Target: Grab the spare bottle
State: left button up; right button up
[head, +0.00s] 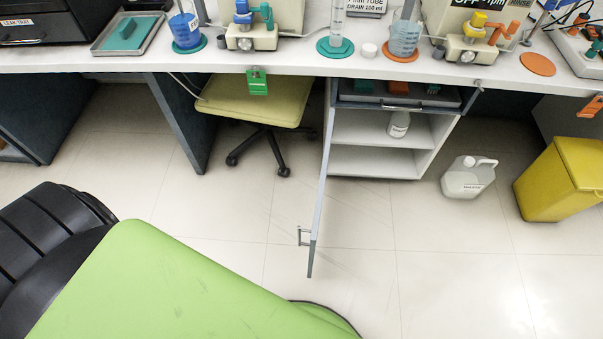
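A small whitish bottle with a label (399,126) stands upright on the upper open shelf of the cabinet under the bench. It is the likely spare bottle, but its label is too small to read. The cabinet (375,162) has its door (321,190) swung open toward me. Neither of my grippers shows in the head view.
A white jug (468,177) and a yellow bin (562,178) stand on the floor right of the cabinet. A wheeled yellow-green stool (255,108) is left of the door. The bench (290,62) carries beakers and pumps.

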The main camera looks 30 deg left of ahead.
aim_at(399, 122)
jog(key=j+z, duration=0.1)
jog(key=j, duration=0.6)
jog(key=k+j+z, duration=0.15)
jog(key=j, duration=0.55)
